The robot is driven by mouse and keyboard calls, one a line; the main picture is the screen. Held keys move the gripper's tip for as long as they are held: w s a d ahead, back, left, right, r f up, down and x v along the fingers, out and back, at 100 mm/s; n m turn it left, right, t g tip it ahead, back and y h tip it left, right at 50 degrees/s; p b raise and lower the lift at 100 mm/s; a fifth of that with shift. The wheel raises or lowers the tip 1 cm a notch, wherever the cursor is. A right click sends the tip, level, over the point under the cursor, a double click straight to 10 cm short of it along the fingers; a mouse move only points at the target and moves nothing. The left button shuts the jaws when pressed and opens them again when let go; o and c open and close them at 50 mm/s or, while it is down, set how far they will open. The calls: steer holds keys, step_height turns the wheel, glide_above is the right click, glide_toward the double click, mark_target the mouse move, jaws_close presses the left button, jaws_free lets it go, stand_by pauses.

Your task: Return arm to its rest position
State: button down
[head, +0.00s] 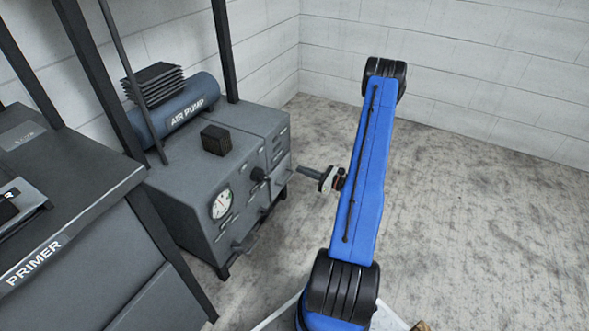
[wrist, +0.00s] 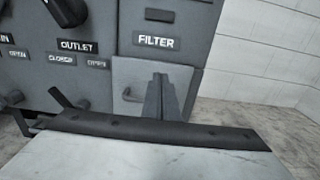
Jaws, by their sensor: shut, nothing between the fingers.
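My blue arm (head: 366,170) rises in front of my body in the head view, bent at its upper joint. My gripper (head: 302,170) points left toward the grey air pump cabinet (head: 185,200), close to its front in the picture. In the wrist view my gripper (wrist: 160,80) shows as two grey fingers pressed together with nothing between them. They stand in front of the panel under the FILTER label (wrist: 156,42). I cannot tell whether the fingertips touch the panel. Part of my gripper is hidden behind the arm in the head view.
A blue air pump (head: 175,108) and a small dark block (head: 216,140) sit on the cabinet. Its front carries a gauge (head: 221,204) and knobs. A PRIMER bench (head: 75,210) and dark posts stand at left. The concrete floor (head: 480,220) at right is clear up to the white walls.

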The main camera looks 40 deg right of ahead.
steer(key=v, duration=0.6)
steer(key=shift+s, duration=0.15)
steer(key=w+a+r+n+g+y, duration=0.2)
steer(key=a+r+n+g+y, duration=0.65)
steer(key=a+r, duration=1.1)
steer(key=s+a+r+n+g+h, duration=0.5)
steer(key=s+a+r+n+g, duration=0.3)
steer(key=a+n, duration=0.4)
steer(key=s+a+r+n+t+h, duration=0.2)
steer(key=s+r+n+h, duration=0.3)
steer(key=s, duration=0.4)
steer(key=s+a+r+n+t+h, duration=0.2)
steer(key=s+r+n+h, duration=0.3)
steer(key=s+r, duration=0.3)
steer(key=shift+s+a+n+t, duration=0.35)
steer(key=shift+s+a+n, duration=0.1)
steer(key=shift+s, duration=0.25)
